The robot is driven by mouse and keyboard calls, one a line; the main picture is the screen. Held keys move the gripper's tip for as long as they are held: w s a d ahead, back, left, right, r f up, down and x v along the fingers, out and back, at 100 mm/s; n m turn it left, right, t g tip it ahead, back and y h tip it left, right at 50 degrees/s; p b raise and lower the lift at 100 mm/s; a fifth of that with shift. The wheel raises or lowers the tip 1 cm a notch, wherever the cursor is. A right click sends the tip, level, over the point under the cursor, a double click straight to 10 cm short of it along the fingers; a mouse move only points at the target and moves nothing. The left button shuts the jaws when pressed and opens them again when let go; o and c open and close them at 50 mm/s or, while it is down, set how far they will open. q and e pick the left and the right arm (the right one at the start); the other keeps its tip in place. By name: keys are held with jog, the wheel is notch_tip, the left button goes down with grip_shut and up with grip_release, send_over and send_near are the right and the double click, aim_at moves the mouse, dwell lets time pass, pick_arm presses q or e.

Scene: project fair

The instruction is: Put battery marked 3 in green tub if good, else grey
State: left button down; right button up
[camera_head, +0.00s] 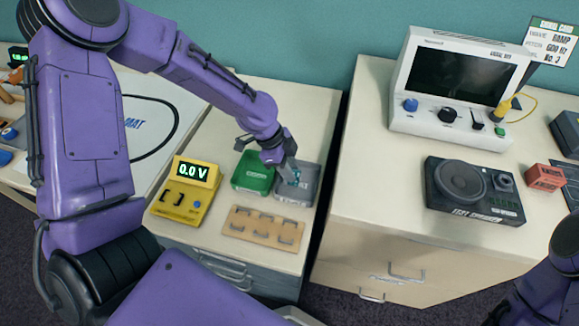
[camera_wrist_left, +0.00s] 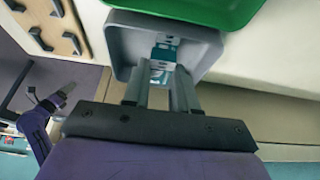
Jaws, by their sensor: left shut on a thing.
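My left gripper (camera_head: 290,173) is shut on a teal and white battery (camera_wrist_left: 163,52), inside or just over the grey tub (camera_head: 311,182). In the left wrist view the battery sits between the fingers, within the walls of the grey tub (camera_wrist_left: 207,48). I cannot tell whether it touches the floor, and no number is readable. The green tub (camera_head: 253,172) stands directly left of the grey one and looks empty. The yellow tester (camera_head: 184,190) reads 0.0 V and its cradle is empty. My right gripper (camera_wrist_left: 58,97) shows small and unclear in the left wrist view.
A tan board with several black clips (camera_head: 262,228) lies in front of the tubs and looks empty. A white mat (camera_head: 140,125) lies at the left. Past a gap, the right bench holds a white monitor unit (camera_head: 450,85), a black speaker box (camera_head: 472,190) and a red block (camera_head: 545,177).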

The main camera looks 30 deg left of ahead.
pick_arm(q)
jog(key=shift+f, duration=0.2)
jog(key=c, duration=0.8)
grip_release()
jog(key=v, duration=1)
jog(key=shift+r+p, duration=0.25)
jog(key=shift+p, duration=0.15)
jog(key=shift+a, duration=0.1)
